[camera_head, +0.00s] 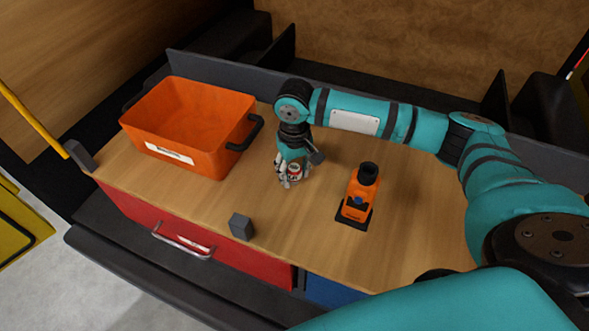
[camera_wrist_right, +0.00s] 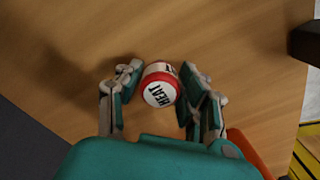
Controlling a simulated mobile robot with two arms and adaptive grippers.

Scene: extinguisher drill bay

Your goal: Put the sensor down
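The sensor is a small red and white round piece marked "HEAT" (camera_wrist_right: 159,88); it also shows in the head view (camera_head: 295,171), over the wooden worktop. My right gripper (camera_wrist_right: 161,72) has its fingers on both sides of the sensor, and they appear closed on it near the fingertips. In the head view, my right gripper (camera_head: 290,175) points down at the middle of the worktop, between the orange bin and the orange device. I cannot tell whether the sensor touches the wood. My left gripper is not in view.
An orange bin (camera_head: 213,151) with dark handles stands left on the wooden worktop (camera_head: 262,205). An orange and black device (camera_head: 358,196) stands right of the gripper. A dark grey block (camera_head: 241,226) sits at the front edge. The wood around the gripper is clear.

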